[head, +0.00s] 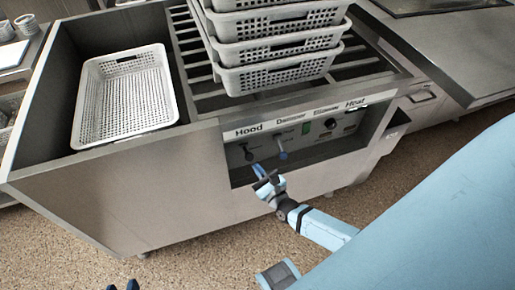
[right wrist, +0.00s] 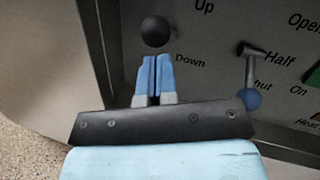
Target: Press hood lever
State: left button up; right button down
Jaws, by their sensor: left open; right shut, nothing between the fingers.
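The hood lever, with a round black knob (right wrist: 155,31), sits between the "Up" and "Down" labels in the right wrist view. It also shows in the head view (head: 247,153) under the "Hood" label. My right gripper (head: 260,170) is in front of the control panel, just below the lever in the picture. Its blue fingers (right wrist: 157,62) are shut and empty, with the tips just under the knob. I cannot tell whether they touch it. My left gripper (head: 123,286) is open at the bottom edge of the head view, where only its dark fingertips show.
A lever with a blue knob (right wrist: 252,99) is right of the hood lever, near the "Half" label. A green switch (head: 306,128) and a dial (head: 330,124) are further right. Stacked white perforated baskets (head: 275,50) stand on the rack above; another basket (head: 160,118) lies at left.

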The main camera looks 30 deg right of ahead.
jog(key=s+f, duration=0.2)
jog(key=s, duration=1.1)
jog(key=shift+s+d, duration=0.15)
